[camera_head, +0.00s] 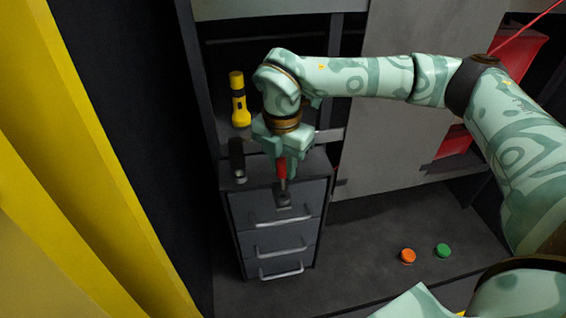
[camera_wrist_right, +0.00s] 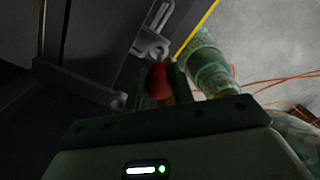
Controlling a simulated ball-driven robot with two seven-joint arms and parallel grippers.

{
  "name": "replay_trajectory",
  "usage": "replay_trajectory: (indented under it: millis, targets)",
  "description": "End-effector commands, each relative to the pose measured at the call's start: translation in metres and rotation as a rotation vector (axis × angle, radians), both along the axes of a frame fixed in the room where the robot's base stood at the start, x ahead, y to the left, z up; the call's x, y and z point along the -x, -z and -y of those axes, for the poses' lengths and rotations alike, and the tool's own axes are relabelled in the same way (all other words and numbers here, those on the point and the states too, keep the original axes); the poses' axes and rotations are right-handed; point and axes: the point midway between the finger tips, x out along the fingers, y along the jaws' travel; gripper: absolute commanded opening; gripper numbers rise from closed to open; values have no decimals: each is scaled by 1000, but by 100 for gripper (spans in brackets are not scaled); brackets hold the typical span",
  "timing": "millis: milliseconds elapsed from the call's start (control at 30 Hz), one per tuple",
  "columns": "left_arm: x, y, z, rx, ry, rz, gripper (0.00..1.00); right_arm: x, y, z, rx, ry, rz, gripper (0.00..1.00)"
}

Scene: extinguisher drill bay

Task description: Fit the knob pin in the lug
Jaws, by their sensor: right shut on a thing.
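The red knob pin (camera_head: 282,170) is held in my right gripper (camera_head: 281,157) just above the front top edge of the grey drawer cabinet. The pin points down toward the grey metal lug (camera_head: 283,199) on the cabinet front. In the right wrist view the red knob (camera_wrist_right: 159,81) sits between the fingers of my right gripper (camera_wrist_right: 161,90), with the slotted lug (camera_wrist_right: 152,45) just beyond it. I cannot tell whether the pin's tip touches the lug or is in its hole. My left gripper is not in view.
The cabinet has drawers with bar handles (camera_head: 282,248). A yellow flashlight (camera_head: 239,100) and a dark cylinder (camera_head: 238,160) stand left of my right gripper. An orange cap (camera_head: 407,255) and a green cap (camera_head: 443,250) lie on the floor at right. A yellow post (camera_head: 90,150) stands at left.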

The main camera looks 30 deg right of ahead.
Motion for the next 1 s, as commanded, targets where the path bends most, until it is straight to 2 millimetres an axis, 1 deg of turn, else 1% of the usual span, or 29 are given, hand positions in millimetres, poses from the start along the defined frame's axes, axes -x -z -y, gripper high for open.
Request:
replay_trajectory:
  millis: [267, 1000]
  targets:
    - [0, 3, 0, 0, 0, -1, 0, 0, 2, 0, 0, 0, 0, 0]
    - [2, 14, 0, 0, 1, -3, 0, 0, 17, 0, 0, 0, 0, 0]
